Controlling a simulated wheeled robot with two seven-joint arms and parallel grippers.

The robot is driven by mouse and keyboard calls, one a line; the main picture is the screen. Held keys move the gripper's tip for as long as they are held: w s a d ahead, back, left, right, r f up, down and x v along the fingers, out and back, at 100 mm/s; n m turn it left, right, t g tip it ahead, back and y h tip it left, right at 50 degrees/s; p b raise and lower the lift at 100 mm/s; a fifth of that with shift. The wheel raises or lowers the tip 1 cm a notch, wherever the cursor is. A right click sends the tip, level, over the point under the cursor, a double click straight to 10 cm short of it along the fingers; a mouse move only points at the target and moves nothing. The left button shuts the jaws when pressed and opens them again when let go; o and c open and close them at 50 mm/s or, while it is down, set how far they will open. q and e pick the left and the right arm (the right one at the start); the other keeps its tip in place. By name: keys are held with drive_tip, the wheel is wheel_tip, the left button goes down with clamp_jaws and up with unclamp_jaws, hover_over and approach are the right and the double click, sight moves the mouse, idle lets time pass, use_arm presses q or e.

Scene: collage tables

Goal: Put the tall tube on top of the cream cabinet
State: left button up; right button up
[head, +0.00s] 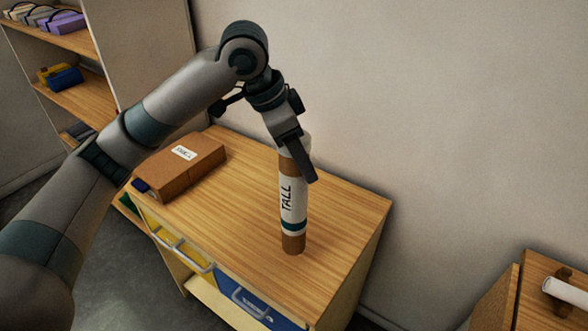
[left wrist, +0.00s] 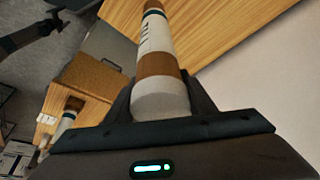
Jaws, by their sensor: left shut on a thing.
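The tall tube (head: 293,205) is brown with a white band marked TALL, a dark green ring and a white upper end. My left gripper (head: 295,160) is shut on its upper end and holds it upright. The tube's lower end is over the wooden top of the cabinet (head: 345,215), which has a pale side and yellow and blue drawer fronts. I cannot tell whether the tube touches the top. In the left wrist view the tube (left wrist: 158,65) runs up from between the fingers. A dark gripper (left wrist: 52,22), probably my right one, shows there at upper left.
A brown box (head: 185,165) with a white label lies on the cabinet top, left of the tube. An open shelf (head: 75,42) stands at the back left. Another wooden unit (head: 535,290) bears a white tube (head: 567,292) at lower right. The cabinet top's right part is clear.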

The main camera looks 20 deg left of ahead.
sight(294, 201)
use_arm(q)
drive_tip(key=shift+s+a+f, duration=0.2)
drive_tip(key=shift+a+f, duration=0.15)
drive_tip(key=shift+a, duration=0.25)
drive_tip(key=shift+f+p, duration=0.8)
drive_tip(key=shift+f, duration=1.3)
drive_tip(key=o, duration=1.4)
drive_tip(key=shift+o, duration=0.2)
